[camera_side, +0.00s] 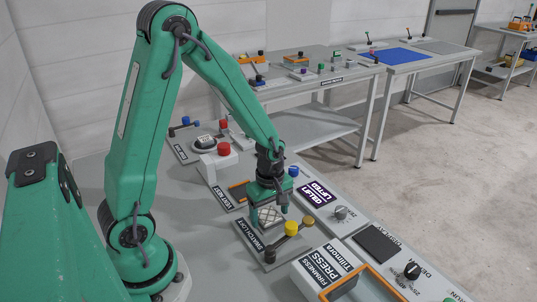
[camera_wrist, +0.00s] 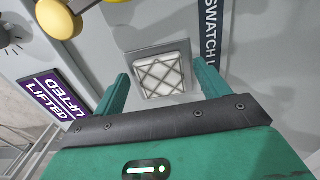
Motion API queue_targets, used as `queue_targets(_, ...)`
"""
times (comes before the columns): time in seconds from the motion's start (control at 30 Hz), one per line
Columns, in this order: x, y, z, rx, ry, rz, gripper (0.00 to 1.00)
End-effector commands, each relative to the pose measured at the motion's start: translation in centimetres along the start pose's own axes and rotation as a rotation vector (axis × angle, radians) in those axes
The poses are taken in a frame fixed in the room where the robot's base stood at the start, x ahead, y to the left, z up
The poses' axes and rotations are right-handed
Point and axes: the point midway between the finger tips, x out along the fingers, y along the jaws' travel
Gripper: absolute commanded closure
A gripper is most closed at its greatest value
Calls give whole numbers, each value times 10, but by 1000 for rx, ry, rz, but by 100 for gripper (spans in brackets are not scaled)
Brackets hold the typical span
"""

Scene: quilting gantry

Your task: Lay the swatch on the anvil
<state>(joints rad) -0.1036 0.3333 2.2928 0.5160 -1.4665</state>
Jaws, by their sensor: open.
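The swatch (camera_wrist: 158,76) is a pale quilted square with a dark lattice. It sits in a grey square holder at the swatch loft, and it also shows in the side view (camera_side: 269,216) just under my gripper. My gripper (camera_side: 269,206) points down over it. In the wrist view my open green fingers (camera_wrist: 161,78) stand on the swatch's left and right, apart from it. The firmness press (camera_side: 323,270) with its orange-edged frame is at the lower right of the side view. I cannot make out its anvil.
A yellow-knobbed lever (camera_side: 291,229) stands close beside the holder. A purple "LIFTED" sign (camera_side: 316,194), a dial (camera_side: 341,212) and a dark pad (camera_side: 377,243) lie to the right. A red-topped block (camera_side: 221,160) is behind. Other tables stand farther back.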

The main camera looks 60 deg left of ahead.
Motion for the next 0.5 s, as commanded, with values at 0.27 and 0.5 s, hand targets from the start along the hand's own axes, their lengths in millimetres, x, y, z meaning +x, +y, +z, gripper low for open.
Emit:
queue_targets(0.27,-22,1,0,0,0,4,25)
queue_targets(0.5,-55,2,0,0,1,6,25)
